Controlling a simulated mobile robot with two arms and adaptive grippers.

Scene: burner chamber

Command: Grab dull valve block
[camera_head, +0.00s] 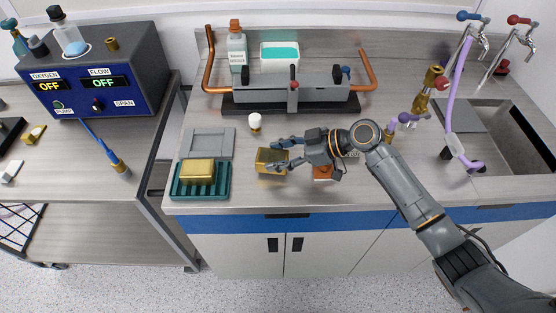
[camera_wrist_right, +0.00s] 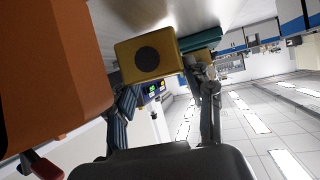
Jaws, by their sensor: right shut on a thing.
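A dull brass-coloured valve block (camera_head: 270,160) is between the fingers of my right gripper (camera_head: 284,152), over the worktop right of the teal tray. In the right wrist view the same block (camera_wrist_right: 150,60) shows a dark round spot on its face. The gripper fingers (camera_wrist_right: 165,100) are shut on its sides. I cannot tell whether the block touches the worktop. A second, brighter gold block (camera_head: 198,171) sits in the teal ribbed tray (camera_head: 224,194). My left gripper is not in view.
A grey tray (camera_head: 208,133) lies behind the teal tray. A white-capped small bottle (camera_head: 255,122) stands behind the held block. An orange thing (camera_head: 323,173) lies under my right wrist. A burner rig with copper pipes (camera_head: 288,103) stands behind; a sink (camera_head: 505,130) is at right.

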